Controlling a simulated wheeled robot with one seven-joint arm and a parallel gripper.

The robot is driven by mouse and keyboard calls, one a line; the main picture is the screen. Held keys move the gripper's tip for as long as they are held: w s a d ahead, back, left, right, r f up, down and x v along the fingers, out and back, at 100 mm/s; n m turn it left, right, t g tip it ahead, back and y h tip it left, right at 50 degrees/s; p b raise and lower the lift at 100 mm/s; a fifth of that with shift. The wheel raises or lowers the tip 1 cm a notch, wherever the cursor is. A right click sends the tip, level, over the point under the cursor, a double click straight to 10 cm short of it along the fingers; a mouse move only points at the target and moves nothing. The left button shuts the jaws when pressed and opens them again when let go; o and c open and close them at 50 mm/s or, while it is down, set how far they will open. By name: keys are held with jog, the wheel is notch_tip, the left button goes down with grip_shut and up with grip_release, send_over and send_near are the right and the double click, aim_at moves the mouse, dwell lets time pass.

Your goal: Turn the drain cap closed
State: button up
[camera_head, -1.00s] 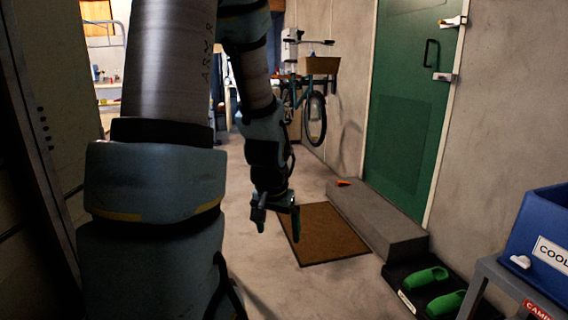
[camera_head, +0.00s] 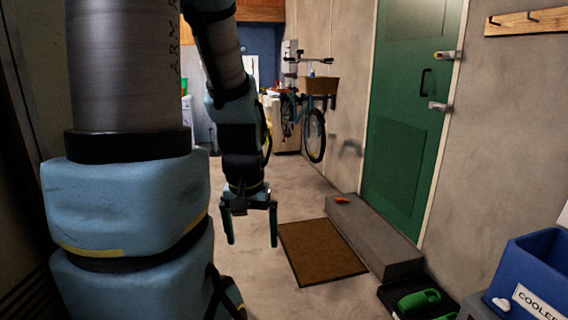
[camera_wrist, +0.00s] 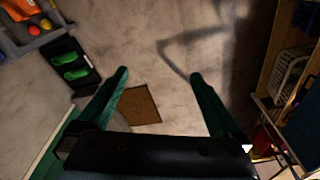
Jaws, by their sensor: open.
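A blue cooler (camera_head: 545,262) with a white "COOLER" label stands at the right edge in the head view, partly cut off. A small white fitting (camera_head: 502,303) sits low on its side; it may be the drain cap, but it is too small to tell whether it is open or closed. My gripper (camera_head: 252,242) hangs pointing down over the floor, left of the doormat in the picture and well apart from the cooler. In the wrist view my gripper (camera_wrist: 160,75) is open, with nothing between its fingers.
A brown doormat (camera_head: 322,252) lies before a concrete step (camera_head: 375,238) with a small orange thing (camera_head: 342,201) on it. Green clogs (camera_head: 419,299) rest on a black tray. A green door (camera_head: 405,125) and bicycle (camera_head: 315,130) stand along the wall. Floor around the mat is clear.

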jog(key=shift+r+p, duration=0.3)
jog(key=shift+r, duration=0.55)
jog(key=shift+c, duration=1)
